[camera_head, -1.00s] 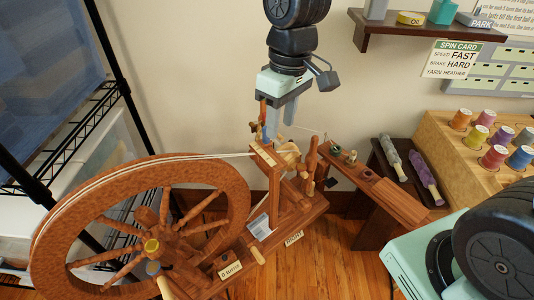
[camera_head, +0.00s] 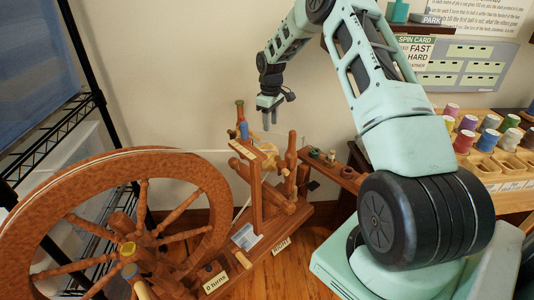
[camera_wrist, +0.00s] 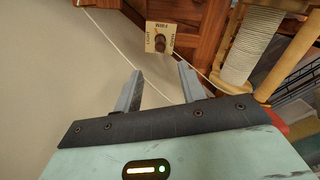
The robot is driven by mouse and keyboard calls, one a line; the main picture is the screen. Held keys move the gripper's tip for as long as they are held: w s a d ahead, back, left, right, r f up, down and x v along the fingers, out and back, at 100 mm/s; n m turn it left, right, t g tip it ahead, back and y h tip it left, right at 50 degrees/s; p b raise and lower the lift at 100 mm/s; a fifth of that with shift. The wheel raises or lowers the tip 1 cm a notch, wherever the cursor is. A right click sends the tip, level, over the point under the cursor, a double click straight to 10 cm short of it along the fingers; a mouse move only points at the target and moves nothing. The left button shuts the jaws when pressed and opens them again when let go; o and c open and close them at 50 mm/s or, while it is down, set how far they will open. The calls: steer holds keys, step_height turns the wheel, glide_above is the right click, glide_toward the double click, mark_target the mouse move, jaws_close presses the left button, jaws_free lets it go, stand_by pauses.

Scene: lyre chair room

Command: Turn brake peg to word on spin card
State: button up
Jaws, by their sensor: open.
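The brake peg (camera_wrist: 160,43) is a dark round knob on a small cream plate (camera_wrist: 150,29) in the wrist view. The plate's top word reads FIRM, upside down; the side words are too small to read surely, and so is the peg's setting. My gripper (camera_wrist: 158,75) is open and empty, its fingers short of the peg and apart from it. In the head view my gripper (camera_head: 270,124) hangs behind the spinning wheel's upright posts, where the peg cannot be made out.
The spinning wheel (camera_head: 35,190) fills the lower left. Beside my gripper in the wrist view are a white wound bobbin (camera_wrist: 250,45) and wooden posts; a thin cord runs past the plate. A rack of thread spools (camera_head: 510,165) stands at right. A wire shelf (camera_head: 60,125) stands at left.

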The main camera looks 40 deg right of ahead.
step_height(320, 180, down, 14)
steer(key=shift+r+b, duration=0.25)
steer(key=shift+b, duration=0.1)
jaws_close()
